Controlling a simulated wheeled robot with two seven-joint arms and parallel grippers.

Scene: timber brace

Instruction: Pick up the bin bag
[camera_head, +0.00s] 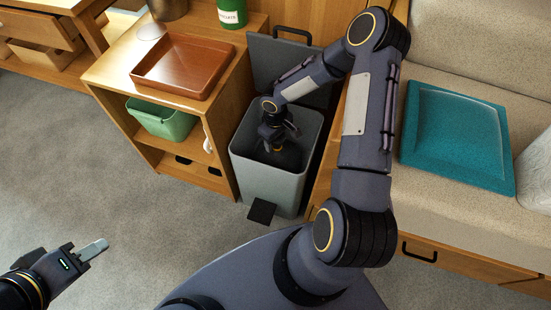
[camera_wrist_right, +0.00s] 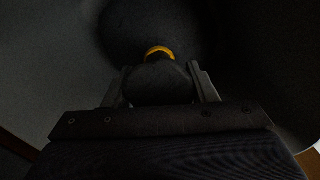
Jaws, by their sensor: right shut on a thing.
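A grey bin (camera_head: 266,186) stands between the wooden shelf unit and the sofa, its lid (camera_head: 290,68) open behind it. A black bin bag (camera_head: 285,157) sits inside the bin, mostly hidden by my right arm. In the right wrist view the dark bag (camera_wrist_right: 160,80) has a yellow tie (camera_wrist_right: 159,52) around its neck. My right gripper (camera_head: 277,142) reaches down into the bin mouth and is shut on the bag's top; its fingers flank the gathered part in the wrist view. My left gripper (camera_head: 92,249) is over the floor at lower left, away from the bin; its finger gap is unclear.
The shelf unit left of the bin carries a brown tray (camera_head: 183,65), a green container (camera_head: 232,13) and a green basket (camera_head: 162,119). A teal cushion (camera_head: 457,137) lies on the sofa at right. A black pedal (camera_head: 261,211) juts from the bin's front. Carpet at left is clear.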

